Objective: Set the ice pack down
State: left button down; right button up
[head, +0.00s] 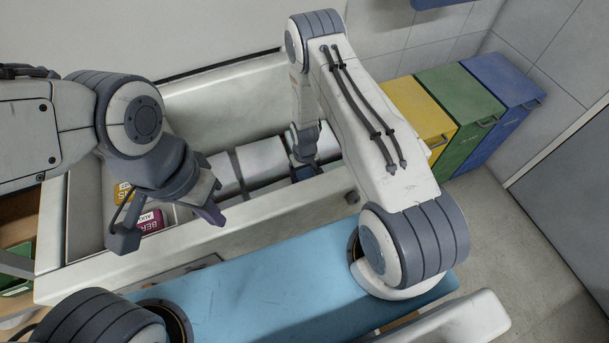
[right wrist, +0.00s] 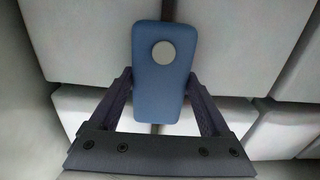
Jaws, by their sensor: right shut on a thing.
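The ice pack (right wrist: 162,75) is a blue rounded block with a pale round cap. In the right wrist view it stands between the two dark fingers of my right gripper (right wrist: 160,98), which is shut on it. In the head view the right gripper (head: 304,145) reaches down into the white chest (head: 240,215), over white blocks (head: 262,160). Whether the pack touches these blocks cannot be told. My left gripper (head: 168,222) is open and empty over the chest's front left part.
A magenta pack (head: 149,222) and a yellow pack (head: 122,193) lie in the chest's left end. A blue surface (head: 260,290) lies in front of it. Yellow (head: 408,108), green (head: 460,95) and blue (head: 503,82) bins stand at the right. Floor beyond them is clear.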

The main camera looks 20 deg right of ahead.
jog(key=shift+f, duration=0.2)
jog(key=o, duration=1.5)
jog(key=shift+r, duration=0.15)
